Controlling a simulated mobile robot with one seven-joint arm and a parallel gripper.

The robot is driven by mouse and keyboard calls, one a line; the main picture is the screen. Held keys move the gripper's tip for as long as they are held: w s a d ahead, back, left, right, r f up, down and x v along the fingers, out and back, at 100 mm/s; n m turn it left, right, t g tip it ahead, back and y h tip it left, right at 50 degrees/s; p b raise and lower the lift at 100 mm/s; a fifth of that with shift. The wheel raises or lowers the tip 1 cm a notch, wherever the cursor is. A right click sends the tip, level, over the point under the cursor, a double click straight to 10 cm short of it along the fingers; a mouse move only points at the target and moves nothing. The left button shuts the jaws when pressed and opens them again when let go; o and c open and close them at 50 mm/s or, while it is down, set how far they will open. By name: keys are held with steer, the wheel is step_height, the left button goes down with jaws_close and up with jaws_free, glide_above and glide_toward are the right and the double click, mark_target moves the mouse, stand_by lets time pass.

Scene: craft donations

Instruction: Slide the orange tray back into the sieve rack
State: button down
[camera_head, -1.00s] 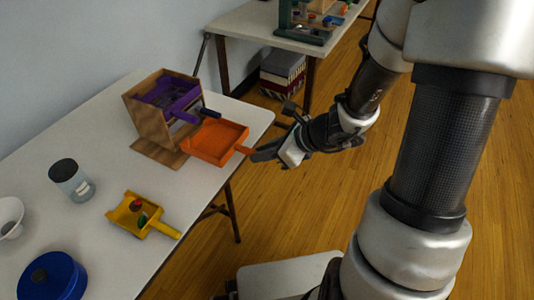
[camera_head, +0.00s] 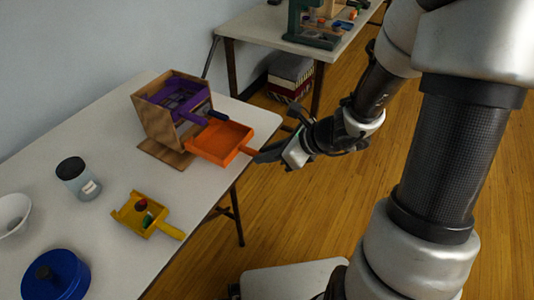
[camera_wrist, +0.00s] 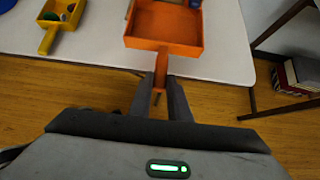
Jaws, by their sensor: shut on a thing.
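The orange tray (camera_head: 221,142) is empty and sticks out from the right front of the wooden sieve rack (camera_head: 166,128), its far end by the rack's opening. How far it sits inside I cannot tell. My gripper (camera_head: 262,157) is shut on the orange tray's handle at the table's edge. In the wrist view the gripper (camera_wrist: 160,92) has a finger on each side of the handle, and the orange tray (camera_wrist: 165,25) lies straight ahead.
A yellow scoop-like tray (camera_head: 142,217) holding small coloured items, a grey jar (camera_head: 78,179), a blue lidded pot (camera_head: 55,277) and a white bowl (camera_head: 13,215) stand on the white table (camera_head: 103,218). Another table (camera_head: 262,22) and stacked boxes (camera_head: 290,76) are behind.

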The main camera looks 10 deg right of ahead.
mark_target(241, 147)
steer(key=shift+a, duration=0.1)
stand_by(0.3)
steer(key=shift+w+a+f+b, duration=0.1)
steer(key=shift+w+a+b, duration=0.3)
steer(key=shift+w+a, duration=0.6)
steer(key=shift+a, duration=0.2)
steer(key=shift+w+a, duration=1)
steer(key=shift+a, duration=0.25)
steer(key=shift+b, duration=0.3)
steer(key=shift+w+a, duration=0.55)
steer(key=shift+a, duration=0.15)
steer(key=shift+w+a, duration=0.5)
steer(key=shift+a, duration=0.2)
steer(key=shift+w+a, duration=0.75)
steer(key=shift+a, duration=0.2)
steer(key=shift+w+a, duration=0.75)
steer(key=shift+a, duration=0.2)
